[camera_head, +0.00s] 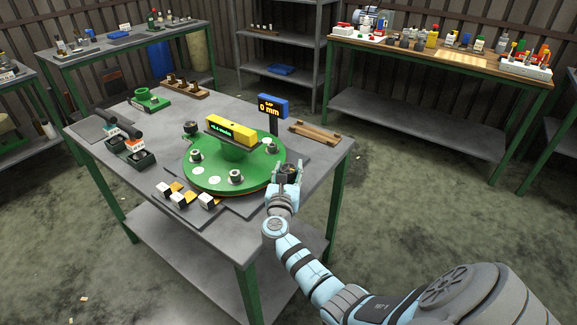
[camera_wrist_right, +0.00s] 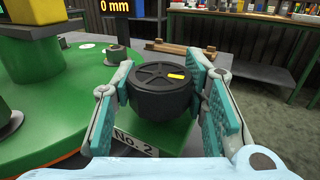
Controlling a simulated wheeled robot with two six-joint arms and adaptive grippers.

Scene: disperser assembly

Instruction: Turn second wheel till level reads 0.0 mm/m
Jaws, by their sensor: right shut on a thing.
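The black second wheel (camera_wrist_right: 160,98), with a spoked top and a yellow mark, stands above a green base with a "No. 2" label (camera_wrist_right: 135,144). My right gripper (camera_wrist_right: 167,66) has its teal pads on both sides of the wheel and is shut on it; in the head view, my right gripper (camera_head: 287,171) is at the right edge of the green disc (camera_head: 213,178), largely hiding the wheel. The yellow level (camera_head: 231,132) lies across the raised middle of the disc. Its green display is too small to read surely. My left gripper is out of view.
A blue display (camera_head: 272,107) reads 0 mm behind the disc. A wooden rack (camera_head: 315,132) lies to its right. Black-handled tools (camera_head: 123,130) and small black, white and yellow blocks (camera_head: 190,196) lie on the grey table (camera_head: 225,228). Other fittings stand on the disc.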

